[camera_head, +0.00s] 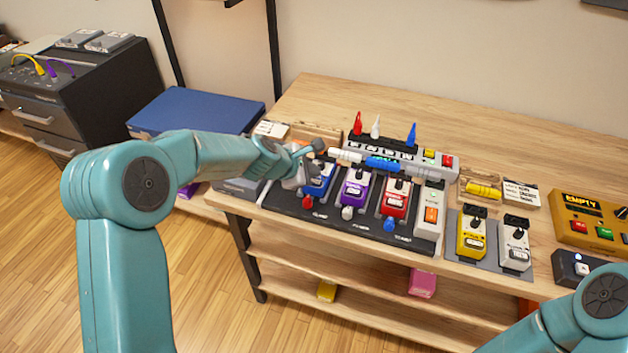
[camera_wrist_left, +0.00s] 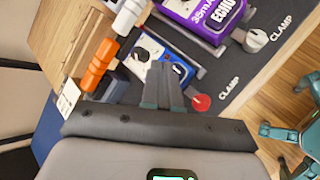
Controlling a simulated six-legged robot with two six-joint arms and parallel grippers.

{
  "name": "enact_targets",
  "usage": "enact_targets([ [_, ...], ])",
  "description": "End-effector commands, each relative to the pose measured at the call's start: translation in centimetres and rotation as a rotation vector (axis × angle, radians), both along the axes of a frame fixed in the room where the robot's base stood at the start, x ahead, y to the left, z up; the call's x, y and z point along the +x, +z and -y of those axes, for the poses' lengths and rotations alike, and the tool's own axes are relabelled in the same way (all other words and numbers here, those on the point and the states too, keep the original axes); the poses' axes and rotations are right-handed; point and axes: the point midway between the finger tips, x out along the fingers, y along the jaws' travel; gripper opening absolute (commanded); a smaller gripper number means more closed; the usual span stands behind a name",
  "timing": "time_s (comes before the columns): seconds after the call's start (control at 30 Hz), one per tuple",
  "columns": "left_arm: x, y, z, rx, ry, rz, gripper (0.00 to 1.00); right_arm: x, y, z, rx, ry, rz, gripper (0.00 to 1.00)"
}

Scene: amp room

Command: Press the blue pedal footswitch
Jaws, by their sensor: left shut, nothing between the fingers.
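The blue pedal (camera_head: 321,183) sits at the left end of the black pedalboard, left of the purple pedal (camera_head: 354,188). In the left wrist view the blue pedal (camera_wrist_left: 150,50) shows a white panel with a dark round knob. My left gripper (camera_head: 300,178) is at the pedal's left side in the head view. Its fingers (camera_wrist_left: 165,72) are shut and empty and overlap the lower part of the pedal in the wrist view. I cannot tell whether they touch it. A red clamp knob (camera_wrist_left: 201,102) lies beside the fingertips. My right gripper is out of view.
A red pedal (camera_head: 395,198) and a white switch box (camera_head: 431,212) stand farther right on the board. An orange plug (camera_wrist_left: 98,65) is close to the left fingers. A blue case (camera_head: 195,110) lies left of the table. Red, white and blue plugs stand behind.

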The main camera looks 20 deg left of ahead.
Motion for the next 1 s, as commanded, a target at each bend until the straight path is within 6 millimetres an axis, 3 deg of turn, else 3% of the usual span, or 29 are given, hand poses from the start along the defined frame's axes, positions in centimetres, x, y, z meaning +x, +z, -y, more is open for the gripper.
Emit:
enact_targets([
  [1.0,0.0,-1.1,0.0,0.000,0.000,0.000,0.00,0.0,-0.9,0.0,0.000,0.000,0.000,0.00],
])
